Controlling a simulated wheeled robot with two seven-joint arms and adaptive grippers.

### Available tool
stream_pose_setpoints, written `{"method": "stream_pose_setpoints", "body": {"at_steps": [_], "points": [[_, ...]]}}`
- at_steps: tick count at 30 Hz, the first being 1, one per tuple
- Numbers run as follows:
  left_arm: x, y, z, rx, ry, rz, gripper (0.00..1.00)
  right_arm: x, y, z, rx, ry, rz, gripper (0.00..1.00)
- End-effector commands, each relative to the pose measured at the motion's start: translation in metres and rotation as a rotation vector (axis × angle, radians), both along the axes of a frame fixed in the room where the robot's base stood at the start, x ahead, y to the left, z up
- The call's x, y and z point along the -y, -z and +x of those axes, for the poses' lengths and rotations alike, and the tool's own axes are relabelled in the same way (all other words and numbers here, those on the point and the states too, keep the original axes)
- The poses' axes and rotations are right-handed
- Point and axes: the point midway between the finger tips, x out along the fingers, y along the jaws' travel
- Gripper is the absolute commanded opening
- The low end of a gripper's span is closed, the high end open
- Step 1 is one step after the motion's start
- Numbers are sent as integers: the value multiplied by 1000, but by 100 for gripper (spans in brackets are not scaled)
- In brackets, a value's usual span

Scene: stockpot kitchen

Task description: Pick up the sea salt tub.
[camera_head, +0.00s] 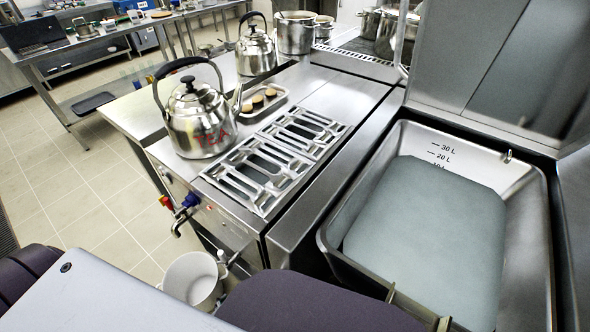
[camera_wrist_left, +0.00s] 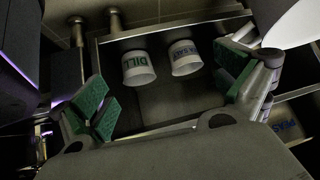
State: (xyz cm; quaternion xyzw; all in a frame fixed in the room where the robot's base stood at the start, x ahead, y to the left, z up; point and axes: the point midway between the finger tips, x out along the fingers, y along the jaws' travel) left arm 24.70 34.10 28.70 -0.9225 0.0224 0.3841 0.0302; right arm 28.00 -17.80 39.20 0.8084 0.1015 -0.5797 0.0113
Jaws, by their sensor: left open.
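The sea salt tub (camera_wrist_left: 185,57) is a small white tub with blue lettering, too small to read surely. In the left wrist view it stands in an open metal drawer or shelf (camera_wrist_left: 180,113), beside a white tub marked DILL in green (camera_wrist_left: 138,68). My left gripper (camera_wrist_left: 168,92) is open, its green pads spread wide, one on each side of the picture. Both tubs lie beyond the fingers, and nothing is between the pads. In the head view the tubs do not show and purple-grey arm parts cover the lower edge. My right gripper is not in view.
A white bucket (camera_head: 191,279) hangs by a tap, and also shows in the left wrist view (camera_wrist_left: 296,22). A kettle marked TEA (camera_head: 199,122) stands on the range beside open burner grates (camera_head: 275,157). A large pan (camera_head: 330,235) with litre marks is at right.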

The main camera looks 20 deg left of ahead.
Motion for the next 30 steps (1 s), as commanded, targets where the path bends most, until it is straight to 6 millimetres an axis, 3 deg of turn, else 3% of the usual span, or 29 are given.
{"method": "stream_pose_setpoints", "body": {"at_steps": [30], "points": [[-29,38,52,282,4,-38,99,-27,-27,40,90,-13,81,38]]}}
